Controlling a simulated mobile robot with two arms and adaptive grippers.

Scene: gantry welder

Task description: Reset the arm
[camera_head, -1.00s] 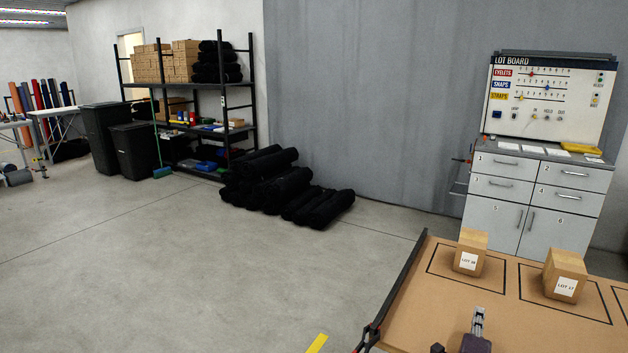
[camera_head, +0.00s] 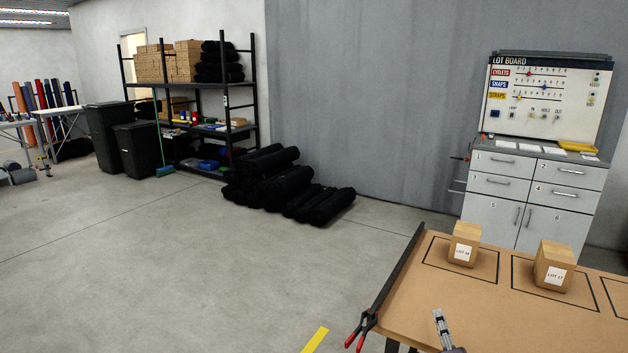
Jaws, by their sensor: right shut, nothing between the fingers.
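My right gripper (camera_head: 440,322) shows at the bottom of the head view, low over the near part of the brown table. Its fingers are shut and hold nothing. Part of my purple-grey wrist shows below it, cut off by the frame edge. My left gripper and arm are not in this view. The cardboard boxes on the table stand apart from the gripper, farther back.
The table (camera_head: 400,300) carries two labelled boxes, LOT 18 (camera_head: 464,244) and LOT 17 (camera_head: 554,267), in black outlines. A red-handled clamp (camera_head: 362,330) sits at its left corner. A cabinet (camera_head: 528,195) with a lot board (camera_head: 545,100) stands behind. The floor at left is open.

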